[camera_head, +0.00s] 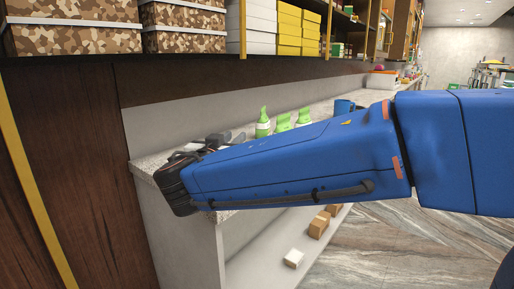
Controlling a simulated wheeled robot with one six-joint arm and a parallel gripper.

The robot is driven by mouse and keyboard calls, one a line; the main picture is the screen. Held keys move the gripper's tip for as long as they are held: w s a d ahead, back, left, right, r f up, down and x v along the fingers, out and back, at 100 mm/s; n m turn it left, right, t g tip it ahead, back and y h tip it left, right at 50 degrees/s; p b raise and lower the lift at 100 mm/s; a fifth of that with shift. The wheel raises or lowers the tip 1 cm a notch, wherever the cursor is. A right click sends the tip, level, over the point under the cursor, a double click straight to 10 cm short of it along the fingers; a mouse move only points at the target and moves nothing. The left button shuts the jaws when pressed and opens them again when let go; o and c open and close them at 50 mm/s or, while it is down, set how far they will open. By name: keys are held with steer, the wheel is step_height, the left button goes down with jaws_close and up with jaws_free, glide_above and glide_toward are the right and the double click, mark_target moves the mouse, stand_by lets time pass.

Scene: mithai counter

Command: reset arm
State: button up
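My blue arm (300,155) reaches across the view from the right edge to the left end of a speckled stone counter (145,164). Its dark wrist (174,186) is at the counter's left corner. Dark parts that look like my gripper (207,145) show just behind the wrist, over or beside the counter top. The fingers are mostly hidden by the arm, so I cannot tell whether they are open or whether anything is between them.
Green bottles (263,124) and a blue mug (343,107) stand on the counter behind my arm. Small boxes (319,226) sit on a lower shelf. Patterned boxes (75,38) and yellow boxes (289,33) fill the shelf above. The marble floor (390,250) at lower right is clear.

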steer(key=s+d+f+g+h, duration=0.1)
steer(key=s+d+f+g, duration=0.2)
steer(key=d, duration=0.7)
steer(key=s+d+f+g+h, duration=0.1)
steer(key=s+d+f+g, duration=0.15)
steer(key=d+f, duration=0.45)
steer(key=s+d+f+g, duration=0.2)
steer(key=d+g, duration=0.1)
steer(key=d, duration=0.9)
steer(key=s+d+f+n+g+y, duration=0.1)
steer(key=s+d+f+g, duration=0.1)
steer(key=s+d+f, duration=0.3)
steer(key=s+d+f+g+y, duration=0.1)
steer(key=s+d+f+g, duration=0.15)
steer(key=s, duration=0.45)
steer(key=s+a+f+n+y, duration=0.1)
steer(key=s+f+y, duration=0.3)
steer(key=s, duration=0.5)
step_height(320, 180, down, 2)
steer(key=shift+a+f+n, duration=0.15)
steer(key=shift+f+n, duration=0.05)
steer(key=shift+n, duration=0.2)
